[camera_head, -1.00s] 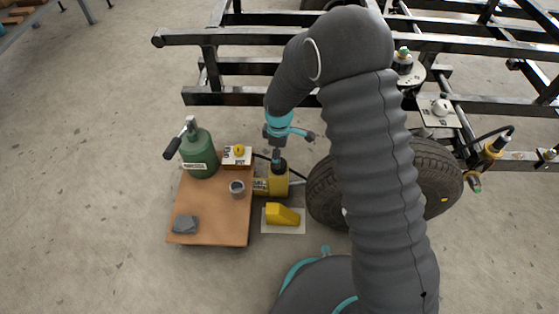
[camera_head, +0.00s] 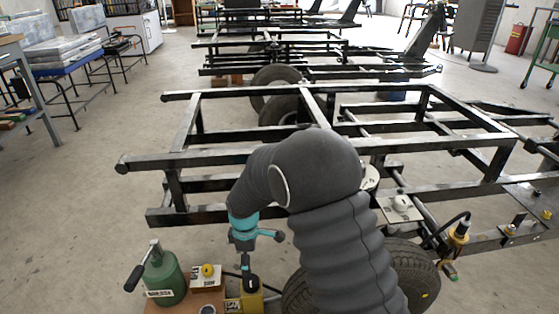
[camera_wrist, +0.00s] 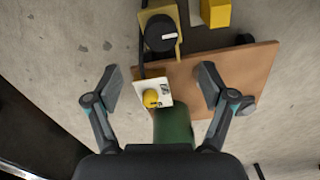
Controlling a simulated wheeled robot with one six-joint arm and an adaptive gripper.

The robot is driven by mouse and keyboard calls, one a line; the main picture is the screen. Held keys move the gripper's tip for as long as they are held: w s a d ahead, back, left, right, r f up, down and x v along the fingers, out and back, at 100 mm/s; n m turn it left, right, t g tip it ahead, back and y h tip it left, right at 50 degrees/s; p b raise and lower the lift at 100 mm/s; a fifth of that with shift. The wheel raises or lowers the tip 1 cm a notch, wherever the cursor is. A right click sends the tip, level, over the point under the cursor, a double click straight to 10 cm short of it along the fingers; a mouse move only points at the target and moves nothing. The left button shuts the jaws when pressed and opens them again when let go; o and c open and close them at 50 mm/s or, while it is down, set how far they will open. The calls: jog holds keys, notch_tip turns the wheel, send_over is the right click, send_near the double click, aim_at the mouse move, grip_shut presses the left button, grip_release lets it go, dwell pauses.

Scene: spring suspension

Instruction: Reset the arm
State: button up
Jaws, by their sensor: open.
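My gripper (camera_wrist: 160,88) is open and empty in the wrist view, its two fingers wide apart. Between and beyond them lie a white plate with a yellow knob (camera_wrist: 151,98) and the brown board (camera_wrist: 250,72) below. In the head view my gripper (camera_head: 244,262) points down near a yellow unit with a black cap (camera_head: 252,303), and my grey-sleeved arm fills the lower middle. Whether the gripper touches anything is not clear, but nothing is held between the fingers.
A green bottle with a lever (camera_head: 165,280) stands left of the knob plate (camera_head: 206,277). The black steel frame (camera_head: 270,157) and a tyre (camera_head: 415,270) are close to my arm. A yellow wedge (camera_wrist: 216,12) lies beyond the board. Open floor lies left.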

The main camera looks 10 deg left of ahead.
jog(key=s+d+m+g, duration=0.1)
jog(key=s+d+m, duration=0.3)
jog(key=s+m, duration=0.1)
jog(key=s+d+r+m+t+p, duration=0.2)
jog(key=s+d+r+m+p, duration=0.1)
jog(key=d+r, duration=0.6)
jog(key=s+d+r+m+t+p, duration=0.2)
jog(key=s+d+r+m, duration=0.4)
jog(key=r, duration=1)
jog(key=s+d+r+m+t+p, duration=0.2)
jog(key=s+d+r+m+p, duration=0.2)
jog(key=s+d+r, duration=0.3)
jog(key=d+r, duration=0.5)
jog(key=shift+s+d+r+m+t, duration=0.2)
jog(key=shift+s+r+m+t, duration=0.05)
jog(key=shift+s+m+t, duration=0.1)
